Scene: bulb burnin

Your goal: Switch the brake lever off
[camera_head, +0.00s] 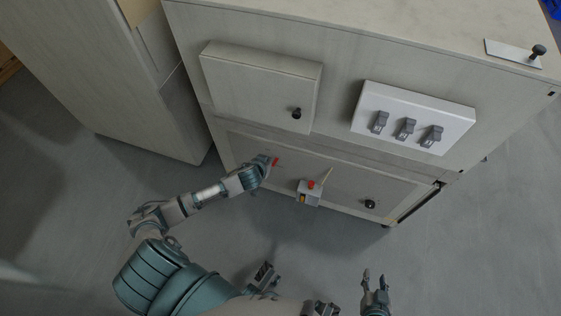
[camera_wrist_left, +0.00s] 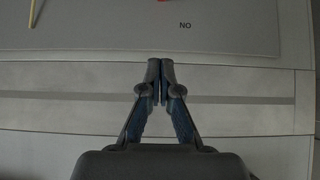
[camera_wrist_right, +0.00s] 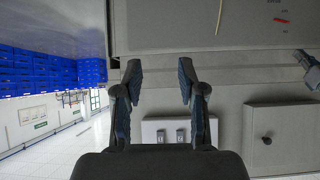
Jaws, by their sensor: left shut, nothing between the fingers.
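In the left wrist view only a red sliver (camera_wrist_left: 163,1) shows at the top edge, near upside-down "ON" lettering (camera_wrist_left: 185,25). My left gripper is shut and empty in the left wrist view (camera_wrist_left: 161,68); its tips look apart from the red piece there. My right gripper (camera_head: 375,274) is open and empty, away from the panel.
Three switches sit on a white box (camera_head: 455,120). Black knobs (camera_head: 296,113) (camera_head: 370,204) stick out. Floor (camera_head: 480,245) at the right is clear.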

